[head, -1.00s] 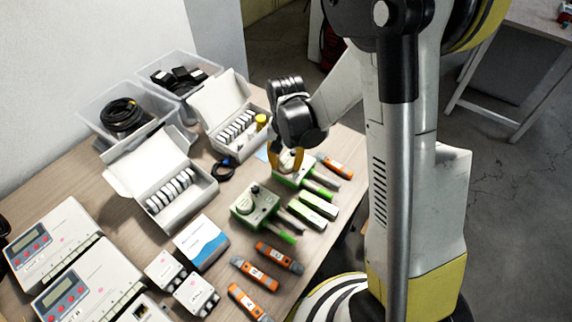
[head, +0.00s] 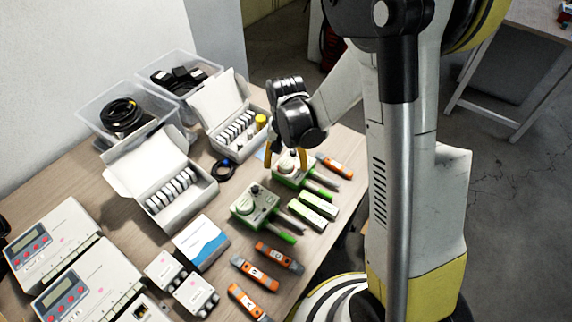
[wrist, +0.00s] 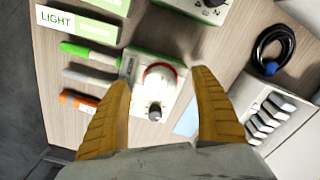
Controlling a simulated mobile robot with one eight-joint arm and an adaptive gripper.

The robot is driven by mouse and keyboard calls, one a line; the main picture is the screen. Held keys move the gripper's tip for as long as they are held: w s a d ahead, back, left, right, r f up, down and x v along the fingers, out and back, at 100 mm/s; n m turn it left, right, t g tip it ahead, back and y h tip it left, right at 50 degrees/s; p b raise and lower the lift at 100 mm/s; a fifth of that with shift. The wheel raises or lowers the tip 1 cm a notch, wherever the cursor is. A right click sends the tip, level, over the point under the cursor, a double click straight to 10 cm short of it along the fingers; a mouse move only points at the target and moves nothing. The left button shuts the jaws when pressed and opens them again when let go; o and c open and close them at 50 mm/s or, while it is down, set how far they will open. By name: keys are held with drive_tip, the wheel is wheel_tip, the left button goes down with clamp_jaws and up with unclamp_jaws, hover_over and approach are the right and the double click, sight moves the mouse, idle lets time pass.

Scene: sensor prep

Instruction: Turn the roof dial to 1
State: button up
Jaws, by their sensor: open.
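Two green-and-white dial units stand on the table. The farther one (head: 290,172) lies beneath my gripper (head: 286,165), and the nearer one (head: 255,207) is to its left. In the wrist view, the unit under me has a round white dial with a red ring (wrist: 160,80) and a smaller grey knob (wrist: 155,112). My gripper (wrist: 162,82) is open and empty, with yellow fingers on either side of the dial. I cannot tell whether a fingertip touches the unit. I cannot read a roof label or the dial's setting.
Green-handled and orange tools (head: 337,167) lie close by on the right. A box marked LIGHT (wrist: 80,22) lies beside the units. A coiled black cable (head: 223,168) and an open white box of discs (head: 172,190) are to the left.

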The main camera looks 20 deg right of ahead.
drive_tip(key=shift+r+p, duration=0.4)
drive_tip(key=shift+r, duration=0.25)
drive_tip(key=shift+r+p, duration=2.05)
drive_tip(key=shift+r, duration=0.9)
drive_tip(key=shift+r, duration=0.1)
drive_tip(key=s+r+n+t, duration=0.2)
drive_tip(key=s+r, duration=0.4)
drive_tip(key=r, duration=0.3)
drive_tip(key=s+r+n+t, duration=0.3)
drive_tip(key=s+r+t, duration=0.2)
drive_tip(key=s+r, duration=0.2)
wheel_tip(320, 180, up, 2)
drive_tip(key=shift+a+r, duration=0.1)
drive_tip(key=shift+a, duration=0.2)
drive_tip(key=shift+c, duration=0.2)
drive_tip(key=c, duration=0.3)
